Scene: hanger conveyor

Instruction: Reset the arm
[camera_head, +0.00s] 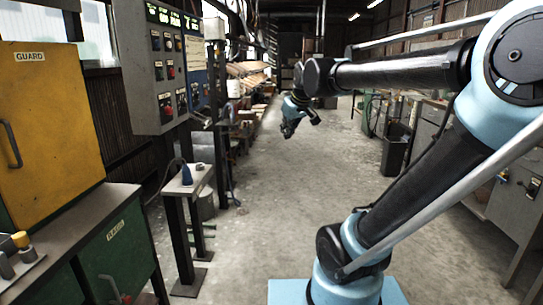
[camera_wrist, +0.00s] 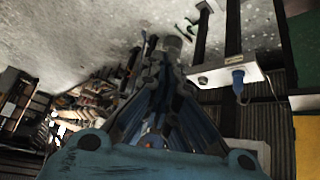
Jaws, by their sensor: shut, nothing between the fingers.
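My arm reaches from the lower right across the upper right of the head view, with its elbow at the top right corner. My gripper (camera_head: 298,124) hangs at the far end of the arm, above the open floor, apart from every surface. In the wrist view my gripper (camera_wrist: 168,48) fills the middle, its fingers drawn together with nothing between them. Parts of the fingers are dark and hard to make out.
A control panel (camera_head: 155,60) with buttons stands at the left, beside a yellow guard cabinet (camera_head: 60,120) and a green bench (camera_head: 115,245). A dark bin (camera_head: 395,150) stands right. The middle aisle floor (camera_head: 250,220) is clear.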

